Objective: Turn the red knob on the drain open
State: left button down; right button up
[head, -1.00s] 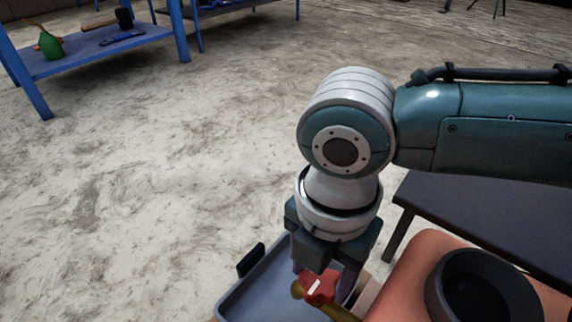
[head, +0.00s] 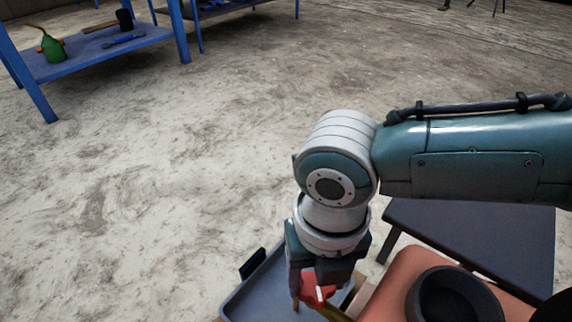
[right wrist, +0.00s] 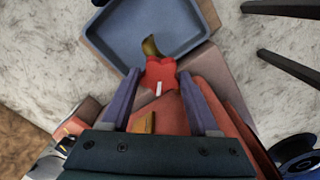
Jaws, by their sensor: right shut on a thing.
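The red knob (head: 313,288) sits on a yellowish drain pipe (head: 334,314) over a grey-blue tray (head: 257,284) in the head view. In the right wrist view the red knob (right wrist: 161,74), with a white mark on it, lies between the fingertips, and the brassy drain spout (right wrist: 149,46) points out over the tray (right wrist: 178,22). My right gripper (head: 317,284) points down and is shut on the red knob; it also shows in the right wrist view (right wrist: 158,76). My left gripper is not in view.
An orange-red machine body (head: 388,290) with a dark round opening (head: 455,297) stands right of the gripper. A dark table (head: 490,240) is behind it. A blue shelf (head: 95,50) with a green oil can (head: 53,48) stands far left. The floor between is clear.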

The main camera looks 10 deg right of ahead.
jog(key=n, duration=0.4)
jog(key=shift+n, duration=2.2)
jog(key=o, duration=1.4)
